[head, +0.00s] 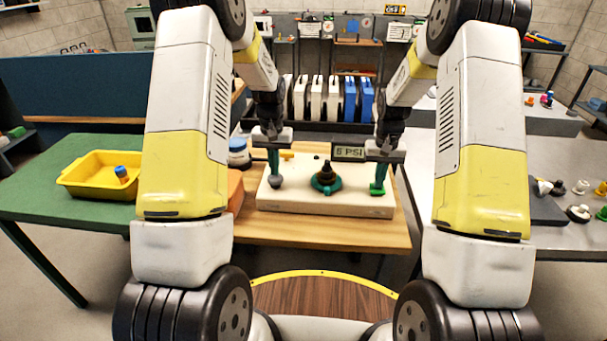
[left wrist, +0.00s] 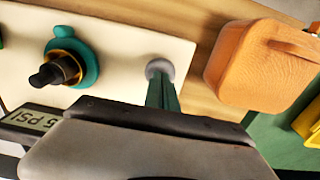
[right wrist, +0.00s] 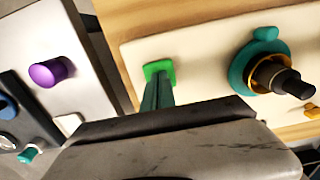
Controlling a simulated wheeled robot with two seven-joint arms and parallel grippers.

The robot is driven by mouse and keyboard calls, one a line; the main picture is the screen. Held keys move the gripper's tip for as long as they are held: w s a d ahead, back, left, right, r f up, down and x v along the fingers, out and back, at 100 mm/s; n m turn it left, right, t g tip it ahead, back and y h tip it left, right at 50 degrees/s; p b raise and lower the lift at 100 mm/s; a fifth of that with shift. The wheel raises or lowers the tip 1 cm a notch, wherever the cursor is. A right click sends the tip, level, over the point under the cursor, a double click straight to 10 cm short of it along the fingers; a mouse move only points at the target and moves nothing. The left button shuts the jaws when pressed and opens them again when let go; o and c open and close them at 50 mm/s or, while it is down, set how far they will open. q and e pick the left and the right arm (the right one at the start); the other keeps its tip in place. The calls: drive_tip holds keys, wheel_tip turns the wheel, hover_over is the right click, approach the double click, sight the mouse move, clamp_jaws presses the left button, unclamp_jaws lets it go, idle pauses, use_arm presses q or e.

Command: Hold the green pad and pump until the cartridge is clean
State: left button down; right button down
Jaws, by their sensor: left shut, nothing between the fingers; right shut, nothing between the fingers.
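A cream board (head: 330,206) lies on the wooden bench. My left gripper (head: 273,170) is shut, its tips down at a grey round knob (head: 276,183) on the board's left; the knob also shows in the left wrist view (left wrist: 160,66). My right gripper (head: 380,176) is shut and empty, its tips down at the green pad (head: 377,190) on the right; the pad shows in the right wrist view (right wrist: 158,68). Both seem to touch, but exact contact is hard to see. Between them a dark cartridge (head: 326,170) stands in a teal ring (head: 325,185). A display (head: 349,153) behind reads 5 PSI.
An orange case (head: 235,190) stands just left of the board. A yellow tray (head: 98,176) with a blue-and-orange item sits on the green table. A grey table (head: 575,240) on the right holds several small knobs. White, black and blue upright units (head: 333,100) stand behind.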

use_arm(q)
drive_tip(key=shift+f, duration=1.1)
drive_tip(key=shift+r, duration=1.15)
drive_tip(key=shift+f, duration=0.1)
drive_tip(key=shift+f, duration=1.05)
drive_tip(key=shift+r, duration=1.15)
